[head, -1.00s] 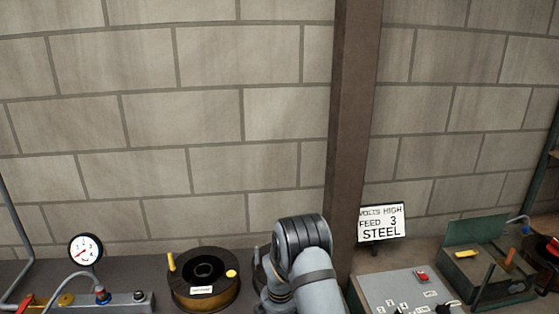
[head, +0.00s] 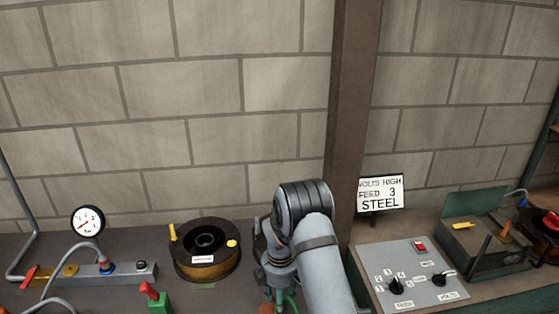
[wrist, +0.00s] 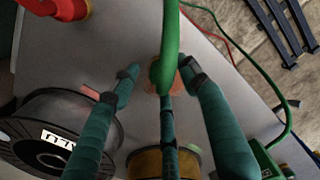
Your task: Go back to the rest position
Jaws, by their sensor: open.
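My gripper (wrist: 164,85) shows in the wrist view with its teal fingers spread apart and open. A curved green thing (wrist: 170,40) runs down between the fingers in that view; I cannot tell whether it touches them. An orange-brown round patch (wrist: 178,75) lies behind it on the grey surface. In the head view my arm rises at bottom centre, in front of the brown post (head: 354,110), and bends down. Only a small part of the gripper shows there, low beside the arm, with its tips unclear.
A wire spool (head: 205,270) stands left of my arm, and a gauge (head: 88,221) farther left. A red-and-green switch (head: 156,298) sits in front. A knob panel (head: 405,262), a sign (head: 380,192) and a green open box (head: 480,250) are right. Cables cross the wrist view.

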